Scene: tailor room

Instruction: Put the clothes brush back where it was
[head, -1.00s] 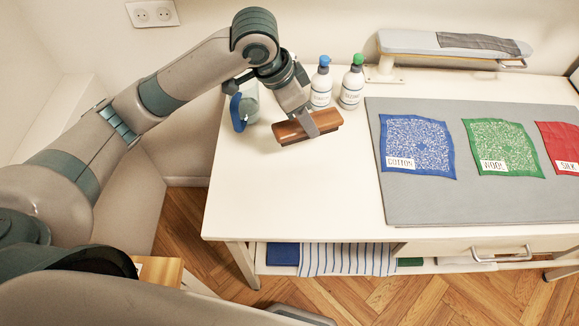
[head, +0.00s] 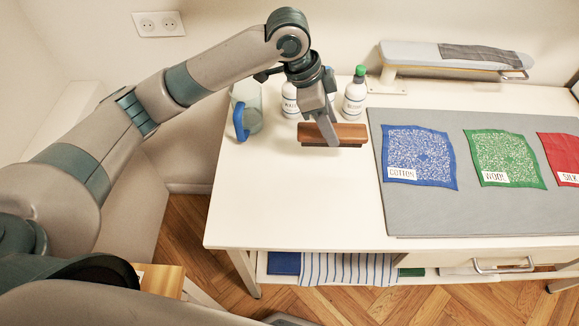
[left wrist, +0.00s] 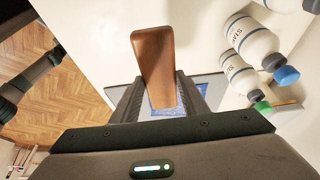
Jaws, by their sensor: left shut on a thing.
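The clothes brush has a brown wooden back (head: 349,131) and a dark underside. My left gripper (head: 331,141) is shut on it, above or at the white table's back left part; I cannot tell whether the brush touches the table. In the left wrist view the brush (left wrist: 155,62) sits between the two fingers of my left gripper (left wrist: 160,98), its long side pointing away from the palm. My right gripper is not in view.
A clear jug with a blue handle (head: 240,118) stands left of the brush. White bottles (head: 355,97) stand behind it. A grey mat (head: 420,212) with blue, green and red cloths lies right. A small ironing board (head: 415,54) is at the back. The table's front left (head: 285,205) is clear.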

